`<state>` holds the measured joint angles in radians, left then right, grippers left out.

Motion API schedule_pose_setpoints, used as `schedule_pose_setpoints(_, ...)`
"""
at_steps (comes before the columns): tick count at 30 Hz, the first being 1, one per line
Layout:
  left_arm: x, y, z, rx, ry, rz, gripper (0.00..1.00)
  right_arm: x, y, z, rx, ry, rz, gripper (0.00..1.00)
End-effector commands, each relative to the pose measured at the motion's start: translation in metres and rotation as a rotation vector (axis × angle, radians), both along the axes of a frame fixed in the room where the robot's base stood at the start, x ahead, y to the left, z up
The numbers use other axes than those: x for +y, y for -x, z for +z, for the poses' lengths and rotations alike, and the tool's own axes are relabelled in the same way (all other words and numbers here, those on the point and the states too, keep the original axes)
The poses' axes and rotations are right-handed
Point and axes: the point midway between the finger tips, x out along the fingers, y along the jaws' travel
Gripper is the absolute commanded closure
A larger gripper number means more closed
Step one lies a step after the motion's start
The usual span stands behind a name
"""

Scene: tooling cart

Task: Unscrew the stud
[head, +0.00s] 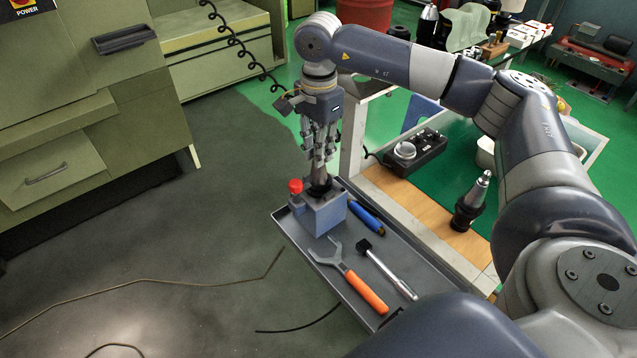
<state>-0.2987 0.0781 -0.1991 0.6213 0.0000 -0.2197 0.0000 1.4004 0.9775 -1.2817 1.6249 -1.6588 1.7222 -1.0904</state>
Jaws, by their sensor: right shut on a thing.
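A tool holder with a grey taper (318,174) and a dark collar stands upright in a blue-grey block (323,215) on the cart's tray. My right gripper (319,155) points straight down over it, with its fingers closed around the top of the taper, where the stud is. The stud itself is hidden between the fingers. A second tool holder (470,203) stands upright on the wooden cart top, its narrow tip pointing up. My left gripper is out of view.
The grey tray (289,225) also holds a red-capped part (296,187), a blue-handled tool (366,217), an orange-handled wrench (365,290) and a ratchet-like tool (389,272). A black box with a round dial (413,153) sits on the cart. Open floor lies left.

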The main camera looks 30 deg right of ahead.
Motion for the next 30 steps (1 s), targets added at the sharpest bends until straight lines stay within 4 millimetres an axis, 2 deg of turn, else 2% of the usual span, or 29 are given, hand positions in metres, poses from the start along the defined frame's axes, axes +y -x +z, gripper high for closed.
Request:
schedule_pose_setpoints(9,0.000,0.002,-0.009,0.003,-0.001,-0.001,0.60,0.000,0.000,-0.001,-0.001,0.000,0.387,1.00)
schedule_pose_setpoints(23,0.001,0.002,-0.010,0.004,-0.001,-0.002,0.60,0.000,0.000,-0.001,0.000,0.000,0.477,1.00)
schedule_pose_setpoints(30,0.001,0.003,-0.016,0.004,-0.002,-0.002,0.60,0.000,0.000,-0.001,0.000,-0.001,0.771,1.00)
